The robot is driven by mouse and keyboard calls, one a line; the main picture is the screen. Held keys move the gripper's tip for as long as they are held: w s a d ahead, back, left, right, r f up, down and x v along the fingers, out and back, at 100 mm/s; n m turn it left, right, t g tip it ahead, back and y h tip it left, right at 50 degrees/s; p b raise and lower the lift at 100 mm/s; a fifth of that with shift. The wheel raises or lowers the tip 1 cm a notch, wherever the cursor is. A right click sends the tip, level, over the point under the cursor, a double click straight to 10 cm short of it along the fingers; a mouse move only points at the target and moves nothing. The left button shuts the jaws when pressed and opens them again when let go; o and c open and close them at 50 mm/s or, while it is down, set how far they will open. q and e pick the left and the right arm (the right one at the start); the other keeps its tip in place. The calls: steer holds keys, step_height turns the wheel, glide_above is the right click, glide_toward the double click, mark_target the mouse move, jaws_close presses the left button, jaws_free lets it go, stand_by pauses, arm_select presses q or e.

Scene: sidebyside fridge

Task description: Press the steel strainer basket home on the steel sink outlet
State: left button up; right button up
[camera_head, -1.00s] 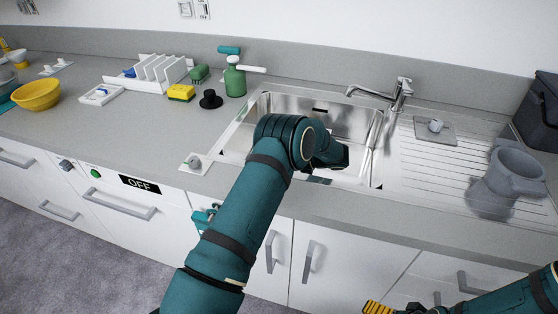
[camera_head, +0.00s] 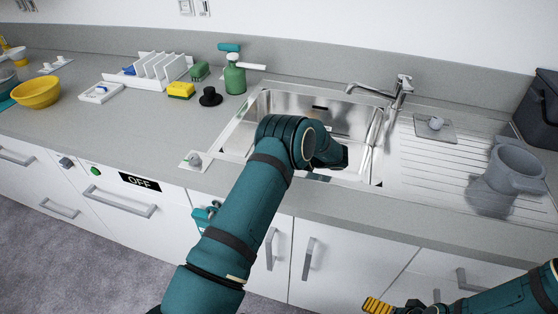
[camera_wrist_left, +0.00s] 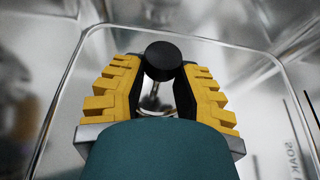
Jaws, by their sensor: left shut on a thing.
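In the left wrist view my left gripper (camera_wrist_left: 160,68) has its yellow fingers shut on the round black knob (camera_wrist_left: 163,55) of the steel strainer basket. A bit of bright steel (camera_wrist_left: 155,101) shows between the fingers below the knob. The rest of the basket is hidden by my gripper. The steel sink outlet is hidden too, so I cannot tell how the basket sits on it. In the head view my left arm reaches into the steel sink (camera_head: 345,113) and hides its gripper. My right gripper (camera_head: 378,305) is at the bottom edge, its fingers only partly shown.
The tap (camera_head: 385,92) stands behind the sink. A grey mug-like vessel (camera_head: 512,170) stands on the ribbed drainer at right. Left of the sink are a green bottle (camera_head: 235,79), a black plug-like thing (camera_head: 210,97) and a yellow sponge (camera_head: 181,90).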

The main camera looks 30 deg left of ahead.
arm_select(q)
steer(key=o, duration=1)
steer(key=shift+f, duration=0.1)
steer(key=shift+c, duration=0.2)
steer(key=shift+d, duration=0.1)
steer(key=v, duration=0.7)
steer(key=shift+d, duration=0.15)
